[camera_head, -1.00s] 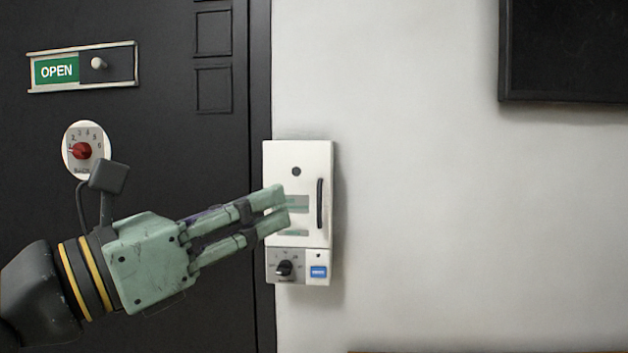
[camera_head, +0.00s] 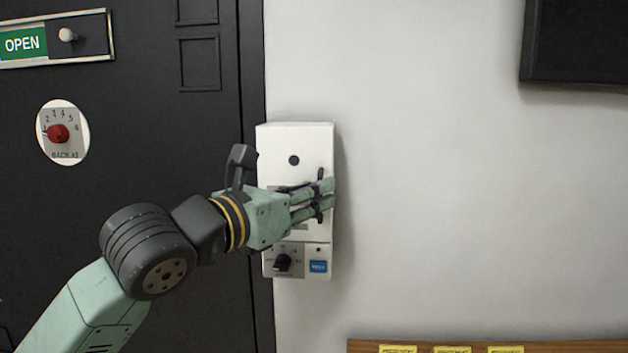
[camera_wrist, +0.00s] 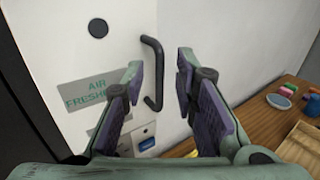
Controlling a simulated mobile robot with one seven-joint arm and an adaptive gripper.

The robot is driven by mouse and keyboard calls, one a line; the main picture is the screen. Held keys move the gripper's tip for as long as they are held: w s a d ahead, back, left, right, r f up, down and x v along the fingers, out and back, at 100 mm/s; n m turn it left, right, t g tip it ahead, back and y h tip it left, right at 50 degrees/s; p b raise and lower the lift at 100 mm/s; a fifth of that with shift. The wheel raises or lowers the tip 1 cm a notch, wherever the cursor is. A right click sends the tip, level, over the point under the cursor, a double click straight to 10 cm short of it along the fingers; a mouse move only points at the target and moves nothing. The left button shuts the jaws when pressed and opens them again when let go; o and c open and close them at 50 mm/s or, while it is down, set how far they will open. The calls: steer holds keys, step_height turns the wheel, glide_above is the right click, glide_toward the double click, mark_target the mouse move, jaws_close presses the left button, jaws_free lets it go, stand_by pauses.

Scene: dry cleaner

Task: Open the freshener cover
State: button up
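The air freshener is a white wall box with a tall cover (camera_head: 293,140) above a lower panel holding a black knob (camera_head: 282,262) and a blue button (camera_head: 318,266). The cover lies closed against the box. Its black vertical bar handle (camera_wrist: 154,75) is on the right side. My gripper (camera_head: 326,194) is in front of the cover at handle height and hides part of the handle. In the wrist view my gripper (camera_wrist: 158,72) is open, with the handle between its purple-padded fingers, closer to the left one. Whether a finger touches it I cannot tell.
A dark door with an OPEN slider sign (camera_head: 22,43) and a red dial (camera_head: 60,133) is at the left. A dark panel (camera_head: 577,45) hangs upper right. A wooden surface (camera_head: 362,347) with yellow labels is below. The wall to the right is clear.

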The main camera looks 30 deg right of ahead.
steer(key=shift+w+d, duration=0.2)
steer(key=shift+d, duration=0.4)
steer(key=shift+c, duration=0.6)
jaws_close()
